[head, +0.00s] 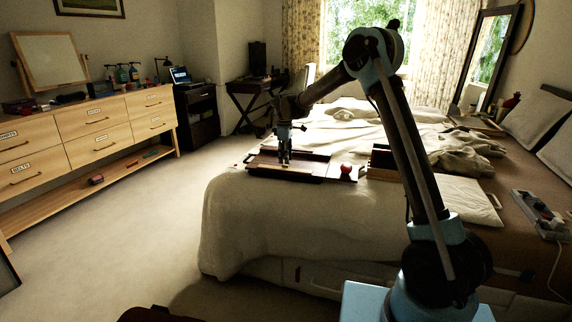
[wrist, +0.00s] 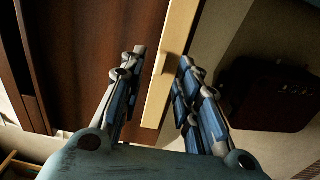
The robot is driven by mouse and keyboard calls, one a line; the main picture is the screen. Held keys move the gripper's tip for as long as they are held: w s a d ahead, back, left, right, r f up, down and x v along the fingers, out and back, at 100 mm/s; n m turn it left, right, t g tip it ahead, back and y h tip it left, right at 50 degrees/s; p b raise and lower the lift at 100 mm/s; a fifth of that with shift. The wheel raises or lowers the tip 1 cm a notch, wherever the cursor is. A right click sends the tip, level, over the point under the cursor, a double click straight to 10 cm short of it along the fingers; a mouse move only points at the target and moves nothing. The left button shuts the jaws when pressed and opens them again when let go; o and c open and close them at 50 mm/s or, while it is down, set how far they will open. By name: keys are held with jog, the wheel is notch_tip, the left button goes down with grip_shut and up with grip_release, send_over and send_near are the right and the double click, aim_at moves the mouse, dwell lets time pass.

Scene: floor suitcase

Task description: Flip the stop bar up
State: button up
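A dark brown wooden board (head: 312,170) lies on the near-left end of the bed. It also fills much of the wrist view (wrist: 75,60). A pale wooden bar (wrist: 176,45), which may be the stop bar, runs along the board's edge in the wrist view and looks flat. My gripper (head: 284,160) points down over the board's left part in the head view. In the wrist view its two fingers (wrist: 162,62) are apart, with the bar between them. I cannot tell whether the right fingertip touches the bar. The gripper hides this part of the board in the head view.
A red ball (head: 346,169) sits at the board's right end, beside a dark green and wooden box (head: 382,163). A dark suitcase (wrist: 268,92) lies on the floor below. A wooden dresser (head: 85,130) stands left, with clear floor between it and the bed (head: 262,222).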

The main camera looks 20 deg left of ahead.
aim_at(285, 167)
jog(key=shift+f, duration=1.35)
grip_shut()
